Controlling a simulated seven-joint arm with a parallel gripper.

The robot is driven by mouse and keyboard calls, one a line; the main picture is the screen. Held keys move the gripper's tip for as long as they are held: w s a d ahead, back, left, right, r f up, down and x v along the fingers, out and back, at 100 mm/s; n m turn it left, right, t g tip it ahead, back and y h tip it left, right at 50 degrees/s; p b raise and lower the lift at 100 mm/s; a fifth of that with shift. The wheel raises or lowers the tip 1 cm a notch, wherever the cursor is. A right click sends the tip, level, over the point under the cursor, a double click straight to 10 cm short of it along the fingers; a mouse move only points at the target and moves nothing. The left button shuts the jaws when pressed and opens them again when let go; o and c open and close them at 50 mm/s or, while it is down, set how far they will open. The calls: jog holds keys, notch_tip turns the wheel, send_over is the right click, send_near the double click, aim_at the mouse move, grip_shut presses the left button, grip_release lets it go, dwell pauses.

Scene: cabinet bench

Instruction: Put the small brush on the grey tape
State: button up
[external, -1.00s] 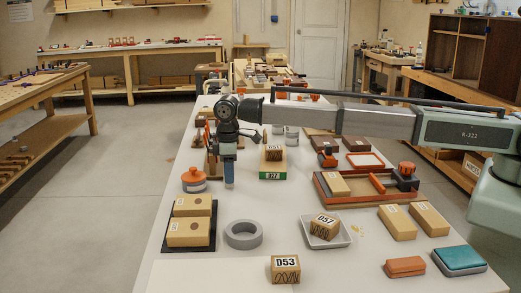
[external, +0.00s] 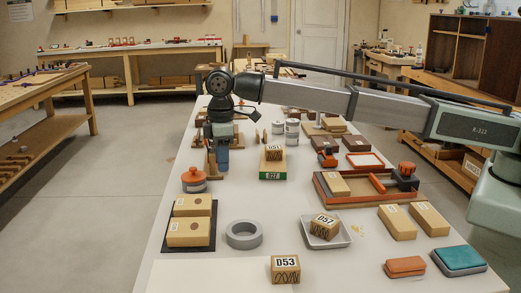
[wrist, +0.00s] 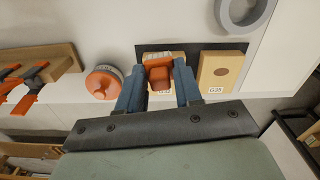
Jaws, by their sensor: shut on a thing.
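The grey tape (external: 244,234) is a ring lying flat on the white bench, right of the black mat. Part of it shows at the top of the wrist view (wrist: 243,12). My gripper (external: 221,163) is over the bench, farther back than the tape and behind the orange-lidded jar. In the wrist view, my blue fingers (wrist: 158,88) are shut on an orange-brown piece, which I take to be the small brush (wrist: 158,76).
The orange-lidded jar (external: 194,180) and the black mat (external: 212,210) with tan blocks stand left of the tape. A white dish (external: 340,241) with a block stands to its right. Block D53 (external: 285,269) is in front. A green-based block (external: 272,173) is beside my gripper.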

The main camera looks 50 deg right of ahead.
jog(key=s+a+r+n, duration=0.1)
jog(key=s+a, duration=0.5)
jog(key=s, duration=0.2)
jog(key=m, duration=0.3)
send_over(244, 229)
jog(key=shift+f, duration=4.5)
jog(key=shift+s+f, duration=0.1)
jog(key=shift+f, duration=0.05)
jog(key=o, duration=1)
notch_tip(244, 229, up, 12)
jog(key=shift+r, duration=0.2)
